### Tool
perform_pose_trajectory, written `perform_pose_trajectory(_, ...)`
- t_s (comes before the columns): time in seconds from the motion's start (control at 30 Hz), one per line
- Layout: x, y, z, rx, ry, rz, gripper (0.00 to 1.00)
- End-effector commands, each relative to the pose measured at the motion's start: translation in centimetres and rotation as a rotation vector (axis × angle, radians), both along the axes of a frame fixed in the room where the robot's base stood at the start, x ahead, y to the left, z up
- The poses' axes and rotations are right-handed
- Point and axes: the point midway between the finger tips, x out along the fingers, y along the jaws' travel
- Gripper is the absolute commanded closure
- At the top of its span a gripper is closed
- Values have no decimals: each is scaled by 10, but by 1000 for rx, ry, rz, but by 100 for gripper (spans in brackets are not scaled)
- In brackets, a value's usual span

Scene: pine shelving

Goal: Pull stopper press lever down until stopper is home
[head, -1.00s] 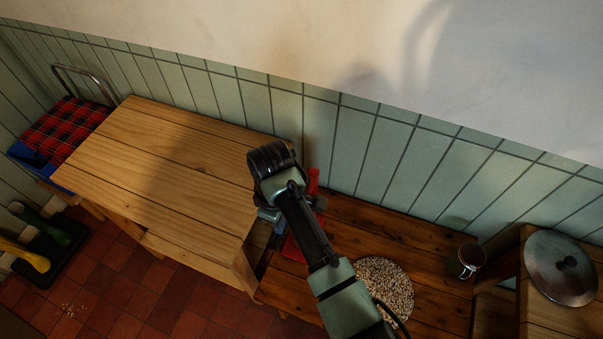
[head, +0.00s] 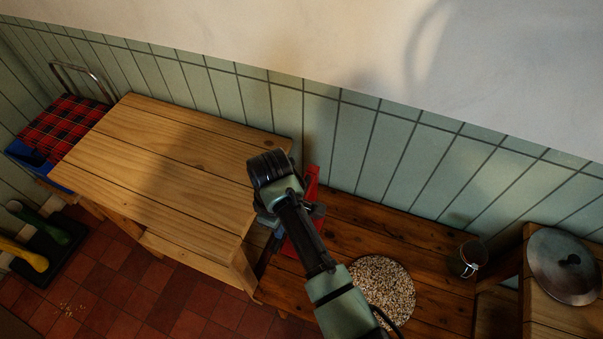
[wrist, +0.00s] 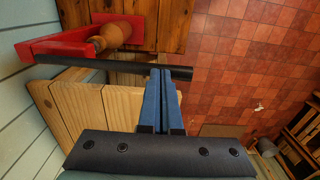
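The red stopper press (head: 312,180) stands on the dark wooden bench, partly hidden behind my arm in the head view. In the wrist view its red frame (wrist: 50,45) is at the upper left, with a turned wooden piece (wrist: 115,33) beside it. A dark lever bar (wrist: 120,69) runs from the frame to the right, roughly level in the picture. My gripper (wrist: 161,72) has its blue fingers together, with their tips at the lever near its free end. The bar runs across the fingertips, not between them. Whether they touch is unclear. The stopper's seating cannot be made out.
A pale, higher wooden table (head: 170,150) adjoins on the left. A speckled round mat (head: 382,290) and a dark mug or jar (head: 467,260) are on the bench to the right. A round metal lid (head: 565,265) lies further right. The tiled wall is close behind.

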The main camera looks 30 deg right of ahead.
Motion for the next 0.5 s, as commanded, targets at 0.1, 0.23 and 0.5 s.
perform_pose_trajectory(0.1,-1,0,-1,1,2,0,100)
perform_pose_trajectory(0.23,-1,0,0,0,3,0,100)
perform_pose_trajectory(0.5,0,0,17,0,3,0,100)
